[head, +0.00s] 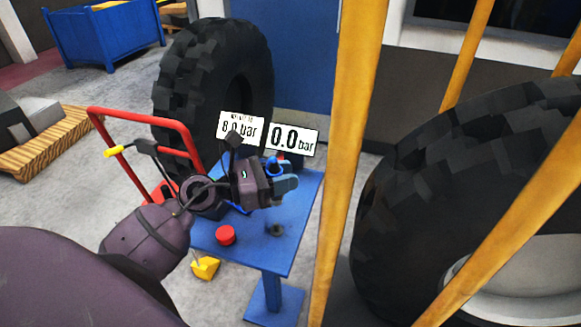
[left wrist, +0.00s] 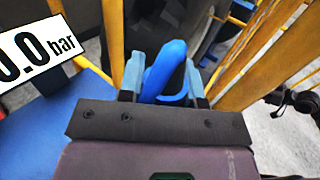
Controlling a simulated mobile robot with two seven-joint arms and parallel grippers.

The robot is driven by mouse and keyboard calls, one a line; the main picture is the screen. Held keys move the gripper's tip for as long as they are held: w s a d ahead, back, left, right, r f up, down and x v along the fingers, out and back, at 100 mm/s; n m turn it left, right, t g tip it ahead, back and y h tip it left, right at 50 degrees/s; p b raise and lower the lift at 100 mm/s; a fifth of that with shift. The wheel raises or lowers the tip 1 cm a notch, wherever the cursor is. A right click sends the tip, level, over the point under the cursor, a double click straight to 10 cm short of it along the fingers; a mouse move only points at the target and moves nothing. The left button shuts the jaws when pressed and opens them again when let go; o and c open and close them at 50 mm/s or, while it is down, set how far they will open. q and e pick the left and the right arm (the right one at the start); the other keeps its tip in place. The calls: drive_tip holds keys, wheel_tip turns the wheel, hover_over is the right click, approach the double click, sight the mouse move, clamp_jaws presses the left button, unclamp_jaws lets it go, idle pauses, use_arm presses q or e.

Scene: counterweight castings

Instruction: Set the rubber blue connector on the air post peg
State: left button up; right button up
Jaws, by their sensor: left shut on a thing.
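The blue connector (left wrist: 165,70) is a curved, hook-like rubber piece. It stands between the two fingers of my left gripper (left wrist: 168,88), which is shut on it. In the head view the gripper (head: 284,186) is above the blue air post table (head: 300,215), and the connector (head: 272,168) shows at its fingers. A small dark fitting (head: 276,230) on the tabletop, below and apart from the gripper, looks like the peg. My wrist hides part of the table. My right gripper is not seen.
A red button (head: 225,236) is on the table's front left. Signs read 8.0 bar (head: 240,128) and 0.0 bar (head: 292,140) behind the gripper. A yellow post (head: 345,150) rises just right of the table. Large tyres stand behind (head: 215,75) and at right (head: 450,180).

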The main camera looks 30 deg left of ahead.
use_arm(q)
drive_tip(key=shift+s+r, duration=0.1)
drive_tip(key=shift+s, duration=0.15)
drive_tip(key=shift+f, duration=0.4)
wheel_tip(320, 180, down, 2)
drive_tip(key=shift+b, duration=0.95)
drive_tip(key=shift+f, duration=0.35)
wheel_tip(320, 180, down, 2)
drive_tip(key=shift+f+b, duration=0.1)
drive_tip(key=shift+b, duration=1.1)
drive_tip(key=shift+f, duration=0.15)
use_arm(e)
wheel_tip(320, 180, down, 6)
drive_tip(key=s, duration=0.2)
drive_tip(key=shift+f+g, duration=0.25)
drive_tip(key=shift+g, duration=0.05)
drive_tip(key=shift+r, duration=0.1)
